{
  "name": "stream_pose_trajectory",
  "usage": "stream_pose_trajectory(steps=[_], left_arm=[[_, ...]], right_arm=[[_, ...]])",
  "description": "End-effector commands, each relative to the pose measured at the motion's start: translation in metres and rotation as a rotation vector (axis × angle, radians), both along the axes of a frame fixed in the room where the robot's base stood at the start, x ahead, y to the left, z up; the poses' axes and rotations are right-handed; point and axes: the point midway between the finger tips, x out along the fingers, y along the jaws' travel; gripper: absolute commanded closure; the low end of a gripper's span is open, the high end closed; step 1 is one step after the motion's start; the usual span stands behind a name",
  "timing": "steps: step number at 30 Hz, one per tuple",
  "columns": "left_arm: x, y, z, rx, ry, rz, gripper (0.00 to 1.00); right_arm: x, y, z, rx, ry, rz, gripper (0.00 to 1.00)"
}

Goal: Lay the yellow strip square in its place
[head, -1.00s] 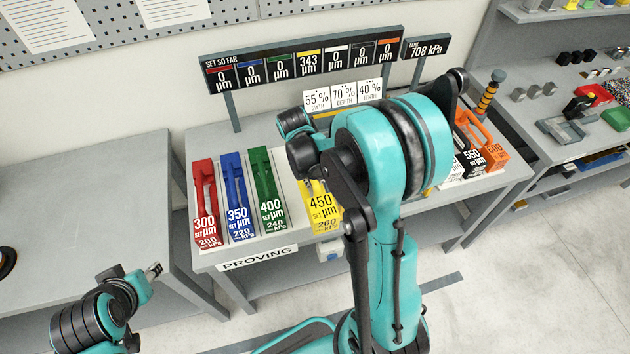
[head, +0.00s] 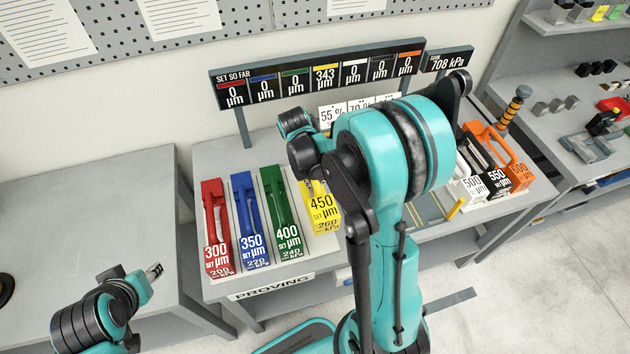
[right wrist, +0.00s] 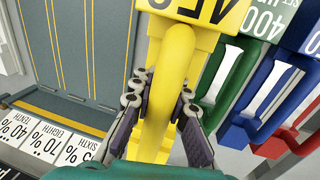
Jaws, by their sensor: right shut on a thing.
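The yellow strip (head: 322,212), a handled piece labelled 450 µm, is beside the green strip (head: 281,215) in the head view, partly behind my right arm. In the right wrist view the two fingers of my right gripper (right wrist: 160,100) are shut around its looped yellow handle (right wrist: 176,62). The arm hides this gripper in the head view. Whether the strip touches the bench is hard to tell. My left gripper (head: 155,271) is off to the lower left, away from the strips; its opening is too small to judge.
Red (head: 214,230) and blue (head: 247,225) strips stand left of the green one. White, black and orange (head: 513,158) pieces stand at the right. A sign board (head: 320,75) and percent cards (right wrist: 45,135) are behind. A thin yellow bar (head: 455,209) lies near the front edge.

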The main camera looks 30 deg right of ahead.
Motion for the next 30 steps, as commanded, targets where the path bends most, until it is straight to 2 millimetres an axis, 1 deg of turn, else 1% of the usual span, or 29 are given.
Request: stream_pose_trajectory(steps=[1, 5, 15, 18, 22, 30], left_arm=[[0.000, 0.000, -0.009, 0.000, 0.000, 0.000, 0.60], [0.000, 0.000, -0.027, 0.000, 0.000, 0.000, 0.60], [0.000, 0.000, -0.088, 0.000, 0.000, 0.000, 0.60], [0.000, 0.000, -0.099, 0.000, 0.000, 0.000, 0.60], [0.000, 0.000, -0.106, 0.000, 0.000, 0.000, 0.60], [0.000, 0.000, -0.105, 0.000, 0.000, 0.000, 0.60]], right_arm=[[0.000, 0.000, -0.009, 0.000, 0.000, 0.000, 1.00], [0.000, 0.000, -0.030, 0.000, 0.000, 0.000, 1.00], [0.000, 0.000, -0.097, 0.000, 0.000, 0.000, 1.00], [0.000, 0.000, -0.111, 0.000, 0.000, 0.000, 1.00], [0.000, 0.000, -0.119, 0.000, 0.000, 0.000, 1.00], [0.000, 0.000, -0.118, 0.000, 0.000, 0.000, 1.00]])
